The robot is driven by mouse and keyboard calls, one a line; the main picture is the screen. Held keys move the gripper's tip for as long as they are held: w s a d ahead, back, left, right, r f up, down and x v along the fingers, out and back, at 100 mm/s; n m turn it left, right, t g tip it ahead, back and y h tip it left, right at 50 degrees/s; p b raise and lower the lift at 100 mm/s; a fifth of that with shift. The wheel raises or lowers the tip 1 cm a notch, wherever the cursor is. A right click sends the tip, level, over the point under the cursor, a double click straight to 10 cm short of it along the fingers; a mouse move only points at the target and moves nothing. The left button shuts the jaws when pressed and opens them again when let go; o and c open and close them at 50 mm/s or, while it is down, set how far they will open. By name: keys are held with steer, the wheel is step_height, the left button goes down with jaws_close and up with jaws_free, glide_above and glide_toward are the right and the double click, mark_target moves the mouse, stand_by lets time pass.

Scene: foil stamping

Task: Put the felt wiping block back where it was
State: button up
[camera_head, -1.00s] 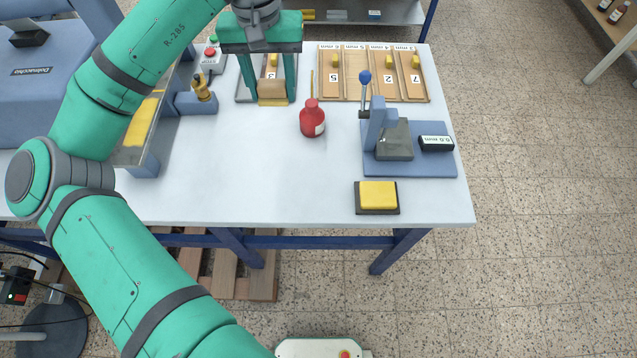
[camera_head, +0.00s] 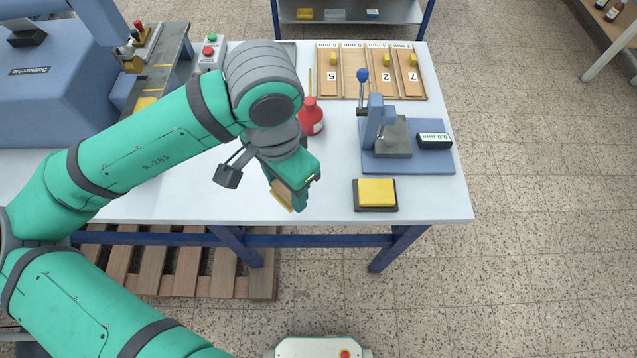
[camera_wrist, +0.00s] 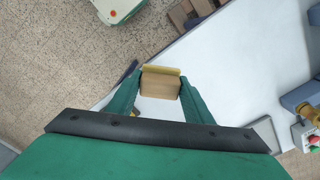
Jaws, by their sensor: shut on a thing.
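My gripper (camera_head: 291,193) is shut on a tan block with a yellow layer along one edge, which I take to be the felt wiping block (camera_head: 281,193). It is above the front part of the white table (camera_head: 335,205), left of a yellow pad on a dark base (camera_head: 376,193). In the wrist view the block (camera_wrist: 160,85) sits between both green fingertips (camera_wrist: 162,92), its yellow edge facing away from the palm. The block appears clear of the tabletop, though its exact height is hard to tell. My wrist partly hides the table behind it.
A red bottle (camera_head: 311,122) stands behind my gripper. A blue lever press (camera_head: 390,138) with a black block (camera_head: 434,140) is at the right. A wooden rack (camera_head: 356,90) holds numbered plates at the back. A larger machine (camera_head: 75,60) stands left. The table's front edge is close.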

steer(key=w+d+f, duration=0.2)
steer(key=w+d, duration=0.1)
glide_above(318, 192)
step_height(318, 192, down, 5)
steer(key=shift+s+f, duration=0.1)
steer(key=shift+s, duration=0.05)
steer(key=shift+f, duration=1.65)
steer(key=shift+d+f, duration=0.1)
steer(key=o, duration=1.1)
step_height(318, 192, up, 12)
steer(key=shift+w, duration=0.2)
steer(key=shift+s, duration=0.15)
steer(key=shift+r, duration=0.2)
